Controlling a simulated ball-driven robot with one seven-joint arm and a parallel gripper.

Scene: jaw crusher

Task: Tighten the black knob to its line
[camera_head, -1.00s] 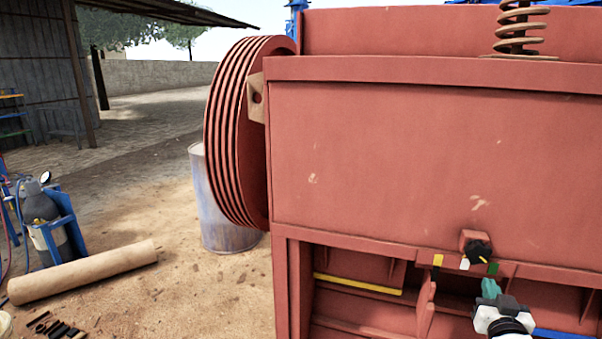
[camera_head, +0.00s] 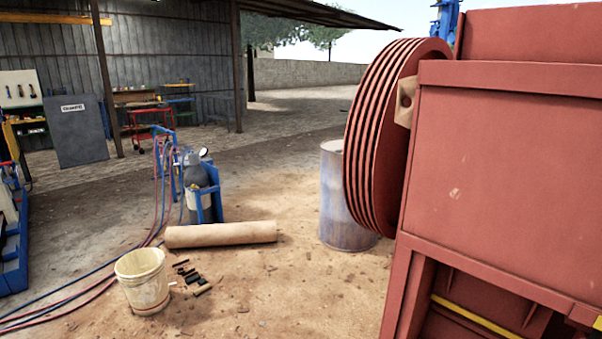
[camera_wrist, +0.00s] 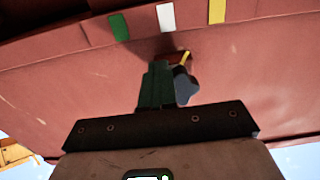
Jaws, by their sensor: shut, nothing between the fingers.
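In the wrist view, the black knob (camera_wrist: 186,88) shows on the red crusher wall, just right of my gripper (camera_wrist: 156,72) and partly hidden by it. A yellow pointer (camera_wrist: 185,57) shows at the knob's upper side. My green fingers are shut and hold nothing. I cannot tell whether they touch the knob. A green mark (camera_wrist: 119,27), a white mark (camera_wrist: 166,17) and a yellow mark (camera_wrist: 217,11) sit in a row on the red edge above. The pointer lies between the white and yellow marks in this view. The head view shows neither knob nor gripper.
In the head view, the red crusher body (camera_head: 495,170) with its grooved flywheel (camera_head: 385,140) fills the right side.

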